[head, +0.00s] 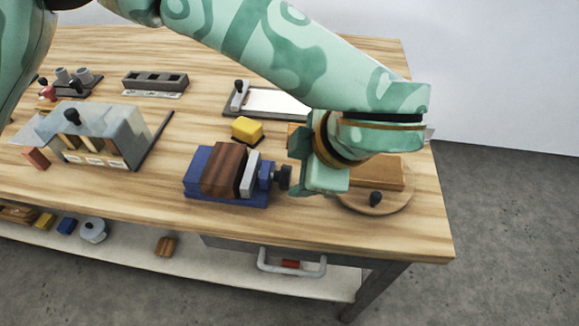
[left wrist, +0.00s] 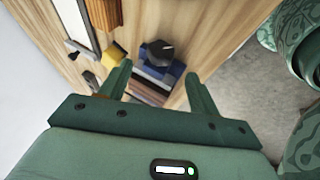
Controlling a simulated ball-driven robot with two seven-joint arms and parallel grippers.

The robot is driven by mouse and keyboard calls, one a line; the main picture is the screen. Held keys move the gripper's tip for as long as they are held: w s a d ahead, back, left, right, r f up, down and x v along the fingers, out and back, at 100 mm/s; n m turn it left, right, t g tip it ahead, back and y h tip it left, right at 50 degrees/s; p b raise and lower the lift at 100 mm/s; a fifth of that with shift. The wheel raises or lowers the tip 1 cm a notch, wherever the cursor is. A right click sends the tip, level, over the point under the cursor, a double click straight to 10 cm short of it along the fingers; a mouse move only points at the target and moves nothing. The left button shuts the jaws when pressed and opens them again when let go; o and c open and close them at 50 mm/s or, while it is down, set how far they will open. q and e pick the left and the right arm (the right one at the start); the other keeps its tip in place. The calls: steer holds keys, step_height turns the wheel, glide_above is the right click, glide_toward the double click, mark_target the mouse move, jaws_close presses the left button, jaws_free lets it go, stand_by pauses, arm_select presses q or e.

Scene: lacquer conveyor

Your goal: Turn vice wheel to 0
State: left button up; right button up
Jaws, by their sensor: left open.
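The blue vice (head: 200,183) stands near the front edge of the table, with a dark brown wooden block (head: 222,170) between its jaws and a grey jaw plate (head: 250,175) at the block's right. Its dark vice wheel (head: 283,177) sticks out on the right side. My left gripper (head: 299,170) is open just right of the wheel. In the left wrist view the wheel (left wrist: 158,53) shows beyond and between the two open fingers (left wrist: 158,70); I cannot tell whether they touch it. No scale marking on the wheel can be read. My right gripper is not in view.
A yellow block (head: 247,129) lies behind the vice. A round wooden board (head: 398,203) with a dark knob (head: 376,198) is right of my gripper. A grey box with compartments (head: 112,130) stands at left. Bare tabletop lies in front of the vice.

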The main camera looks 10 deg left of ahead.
arm_select(q)
steer(key=p+v, duration=0.2)
steer(key=v, duration=0.6)
steer(key=shift+r, duration=0.35)
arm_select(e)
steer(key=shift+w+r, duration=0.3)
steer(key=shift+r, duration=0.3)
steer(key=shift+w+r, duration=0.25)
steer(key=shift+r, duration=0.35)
arm_select(q)
steer(key=shift+s+d, duration=0.1)
